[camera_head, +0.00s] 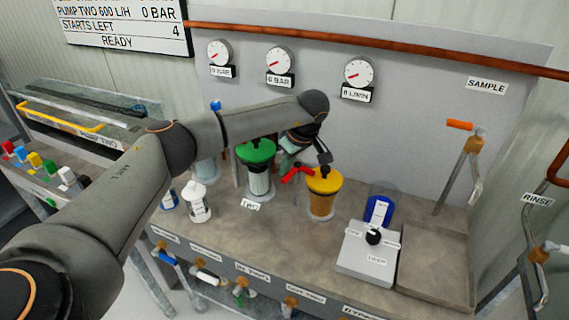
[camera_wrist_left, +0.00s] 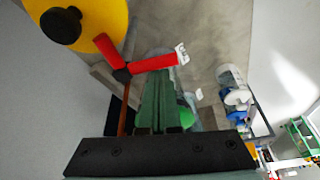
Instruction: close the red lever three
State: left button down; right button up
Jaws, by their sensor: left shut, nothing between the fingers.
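A red lever (camera_head: 297,173) sits between the green-topped and yellow-topped vessels. In the left wrist view the red lever (camera_wrist_left: 152,64) shows as two red arms meeting at a dark hub, with a small white tag at one end. My left gripper (camera_head: 289,160) is just behind and beside the lever. Its greenish fingers (camera_wrist_left: 158,82) are shut with nothing between them, and their tips are close to the red arm. I cannot tell whether they touch it. The number on the lever is not readable. My right gripper is out of view.
The yellow-topped vessel (camera_head: 322,192) stands just right of the lever, and the green-topped vessel (camera_head: 258,168) to its left. A white box with a black knob (camera_head: 373,237) is at front right. A pipe with an orange handle (camera_head: 460,125) stands at the right. Gauges (camera_head: 279,62) hang behind.

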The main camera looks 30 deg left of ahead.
pick_arm(q)
jog(key=shift+d, duration=0.25)
dwell(0.5)
